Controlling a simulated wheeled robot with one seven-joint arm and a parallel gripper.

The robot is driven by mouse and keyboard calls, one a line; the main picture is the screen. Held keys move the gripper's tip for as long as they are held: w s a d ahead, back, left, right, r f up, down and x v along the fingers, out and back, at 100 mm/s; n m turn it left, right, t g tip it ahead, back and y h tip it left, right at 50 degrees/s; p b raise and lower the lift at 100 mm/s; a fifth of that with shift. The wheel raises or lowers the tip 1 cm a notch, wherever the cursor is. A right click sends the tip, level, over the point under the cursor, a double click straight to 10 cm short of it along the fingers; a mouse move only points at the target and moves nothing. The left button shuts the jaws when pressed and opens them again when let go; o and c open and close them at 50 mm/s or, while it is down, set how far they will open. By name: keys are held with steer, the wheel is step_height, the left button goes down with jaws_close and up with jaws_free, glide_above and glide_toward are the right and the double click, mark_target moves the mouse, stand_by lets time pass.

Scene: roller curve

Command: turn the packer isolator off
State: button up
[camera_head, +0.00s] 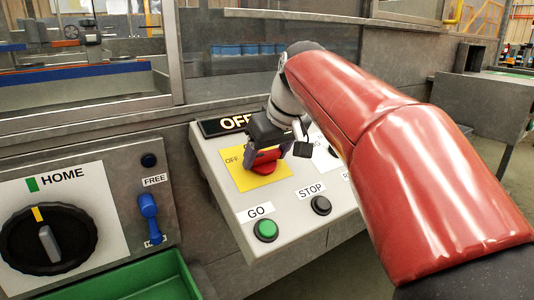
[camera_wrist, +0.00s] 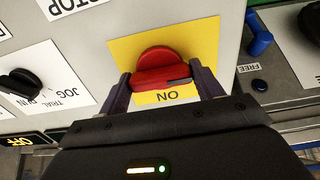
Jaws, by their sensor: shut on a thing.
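The packer isolator is a red rotary handle (camera_wrist: 160,75) on a yellow plate (camera_wrist: 195,42), on a sloping light-grey panel. My gripper (camera_head: 268,158) is shut on the red handle (camera_head: 265,165), one finger at each end of its bar in the wrist view. There the bar lies crosswise. A dark mark on it is at the right end, and the upside-down ON label is below it. In the head view the OFF label shows at the yellow plate's left; ON is hidden by my gripper. A dark display (camera_head: 225,125) above reads OFF, partly covered.
Below the isolator are a green GO button (camera_head: 265,230) and a black STOP button (camera_head: 320,205). A JOG/RUN selector (camera_wrist: 22,82) is beside it. Left are a blue lever (camera_head: 149,215), a large HOME dial (camera_head: 48,240) and a green bin (camera_head: 135,280). A glazed machine guard stands behind.

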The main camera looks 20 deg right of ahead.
steer(key=o, duration=1)
steer(key=p+v, duration=0.1)
steer(key=v, duration=0.7)
steer(key=shift+f, duration=0.1)
